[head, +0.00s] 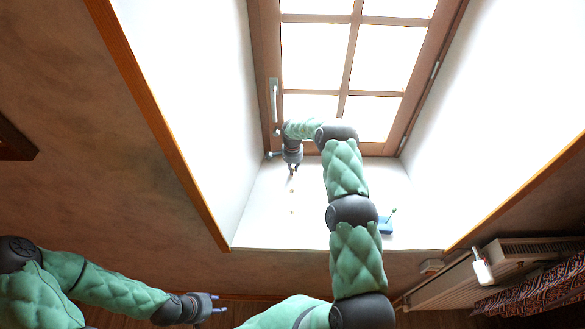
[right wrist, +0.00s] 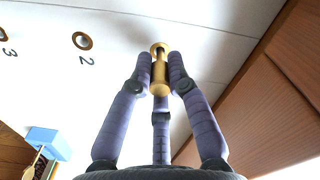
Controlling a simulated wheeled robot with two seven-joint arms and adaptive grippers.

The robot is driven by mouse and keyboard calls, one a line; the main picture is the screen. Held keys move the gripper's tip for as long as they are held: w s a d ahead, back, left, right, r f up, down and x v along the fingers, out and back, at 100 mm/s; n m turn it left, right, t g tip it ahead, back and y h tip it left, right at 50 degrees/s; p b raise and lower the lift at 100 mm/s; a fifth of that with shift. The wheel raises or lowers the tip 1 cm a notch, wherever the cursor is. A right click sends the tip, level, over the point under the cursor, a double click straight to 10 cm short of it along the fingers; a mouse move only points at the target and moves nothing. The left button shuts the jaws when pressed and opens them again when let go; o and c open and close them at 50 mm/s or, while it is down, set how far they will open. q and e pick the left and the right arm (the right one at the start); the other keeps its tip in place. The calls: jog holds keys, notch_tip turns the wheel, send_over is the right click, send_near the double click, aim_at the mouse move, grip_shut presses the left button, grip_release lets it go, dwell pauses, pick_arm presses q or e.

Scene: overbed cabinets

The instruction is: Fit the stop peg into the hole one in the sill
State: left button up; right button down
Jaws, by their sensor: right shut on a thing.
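The stop peg (right wrist: 160,78) is a brass-coloured cylinder, held between the fingers of my right gripper (right wrist: 161,72). Its far end overlaps a brass ring (right wrist: 159,46) at the sill; I cannot tell whether the tip is inside the hole or just above it. Hole two (right wrist: 83,40) and hole three (right wrist: 3,53) are brass-rimmed, numbered and empty in the white sill (head: 310,225). In the head view, my right gripper (head: 292,170) is over the sill near the window, beyond the visible holes. My left gripper (head: 217,303) is open and empty, low in front of the wall.
A blue block (head: 385,226) with a green-tipped stick stands on the sill's right side; it also shows in the right wrist view (right wrist: 48,142). The wooden window frame (head: 270,60) with its handle (head: 274,100) is close behind my right gripper. A radiator (head: 470,270) is below right.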

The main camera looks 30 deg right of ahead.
jog(key=shift+f, duration=0.3)
jog(key=c, duration=1.1)
grip_release()
jog(key=shift+r, duration=0.1)
notch_tip(320, 180, up, 12)
jog(key=shift+f, duration=0.1)
